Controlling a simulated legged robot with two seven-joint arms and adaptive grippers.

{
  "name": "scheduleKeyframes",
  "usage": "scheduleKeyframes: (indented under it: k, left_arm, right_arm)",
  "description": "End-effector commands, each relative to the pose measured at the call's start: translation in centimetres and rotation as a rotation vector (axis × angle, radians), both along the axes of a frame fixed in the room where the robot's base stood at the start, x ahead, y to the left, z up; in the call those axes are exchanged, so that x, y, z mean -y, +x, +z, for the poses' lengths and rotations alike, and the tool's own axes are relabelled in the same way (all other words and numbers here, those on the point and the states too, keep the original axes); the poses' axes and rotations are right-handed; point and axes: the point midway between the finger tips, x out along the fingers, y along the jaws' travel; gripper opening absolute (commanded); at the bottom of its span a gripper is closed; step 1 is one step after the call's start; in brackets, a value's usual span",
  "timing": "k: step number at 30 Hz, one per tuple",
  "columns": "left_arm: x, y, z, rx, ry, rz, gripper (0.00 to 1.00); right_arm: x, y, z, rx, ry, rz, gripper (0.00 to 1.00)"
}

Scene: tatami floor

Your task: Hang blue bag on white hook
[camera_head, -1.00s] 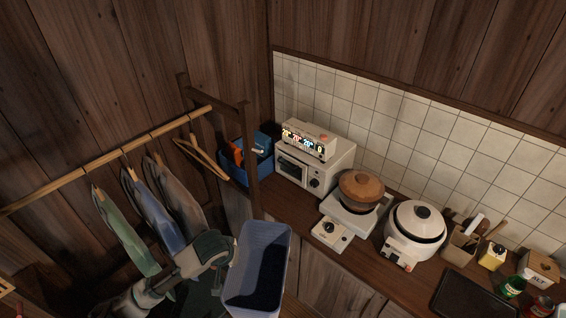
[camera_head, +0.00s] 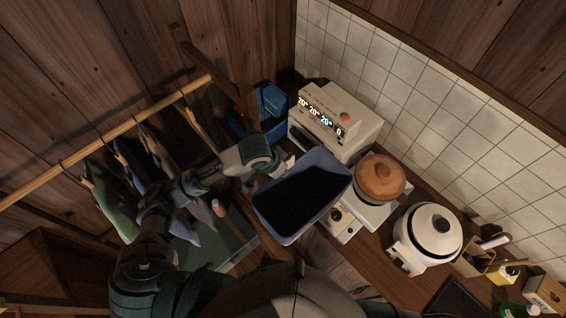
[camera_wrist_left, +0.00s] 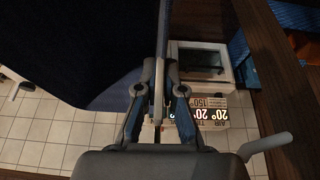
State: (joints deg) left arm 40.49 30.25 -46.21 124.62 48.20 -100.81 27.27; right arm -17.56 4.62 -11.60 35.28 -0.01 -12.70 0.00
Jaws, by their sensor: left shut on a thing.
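The blue bag (camera_head: 325,158) looks like an open, box-shaped holder with a dark inside. It is held tilted in the air in front of the counter. My left gripper (camera_head: 288,168) is shut on its upper left rim; in the left wrist view the fingers (camera_wrist_left: 159,105) pinch the thin edge of the bag (camera_wrist_left: 110,95). A pale bent peg (camera_wrist_left: 266,146) shows at the lower right of the wrist view, apart from the bag; I cannot tell whether it is the white hook. No hook is clear in the head view. My right gripper is not in view.
A wooden clothes rack (camera_head: 125,125) with hanging garments stands at left. A blue bin (camera_head: 270,100) sits beyond its post. The counter holds a toaster oven (camera_head: 335,125), a brown-lidded pot (camera_head: 380,178) and a white rice cooker (camera_head: 433,225), close behind the bag.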

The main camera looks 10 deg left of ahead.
Motion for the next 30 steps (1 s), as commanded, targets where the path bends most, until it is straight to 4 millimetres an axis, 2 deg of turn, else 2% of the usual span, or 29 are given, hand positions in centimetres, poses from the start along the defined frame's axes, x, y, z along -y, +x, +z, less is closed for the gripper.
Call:
scheduleKeyframes:
  k: [8,14,21,30]
  left_arm:
    - [-1.9,1.4,-0.3,-0.002,-0.002,0.004,0.00]
    - [-2.8,2.2,-0.3,0.000,-0.003,0.005,0.00]
    - [-3.8,3.1,-0.4,0.000,0.000,0.004,0.00]
    - [-5.4,4.4,-0.6,0.000,0.000,0.005,0.00]
  right_arm:
    - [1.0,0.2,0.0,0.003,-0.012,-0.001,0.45]
    - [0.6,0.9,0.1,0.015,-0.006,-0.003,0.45]
    - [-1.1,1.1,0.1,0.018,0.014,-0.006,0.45]
    - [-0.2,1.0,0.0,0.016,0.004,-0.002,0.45]
